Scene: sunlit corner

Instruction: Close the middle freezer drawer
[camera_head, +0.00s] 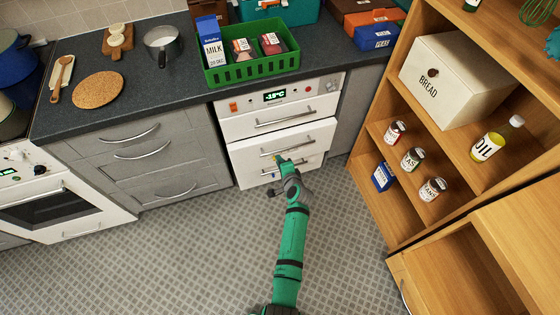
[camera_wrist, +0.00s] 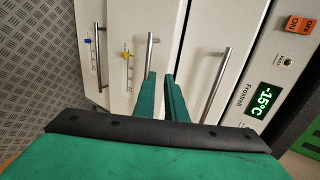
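The white freezer (camera_head: 278,98) stands under the counter, with a green -15°C display, also in the wrist view (camera_wrist: 264,99). The middle freezer drawer (camera_head: 250,153) has a bar handle (camera_head: 287,145), and its front appears to stand out from the top drawer (camera_head: 240,128). How far it stands out is hard to tell. In the wrist view the middle drawer (camera_wrist: 128,30) lies behind my fingers, with its handle (camera_wrist: 143,72) just left of the fingertips. My gripper (camera_head: 281,158) is in front of the drawer. Its green fingers (camera_wrist: 160,78) are slightly apart, with nothing seen between them.
The bottom drawer (camera_head: 250,178) is below. An open wooden shelf unit (camera_head: 382,165) with jars and a bread box stands close on the right. Grey cabinets (camera_head: 140,165) and an oven (camera_head: 55,205) are on the left. The patterned floor (camera_head: 180,260) in front is clear.

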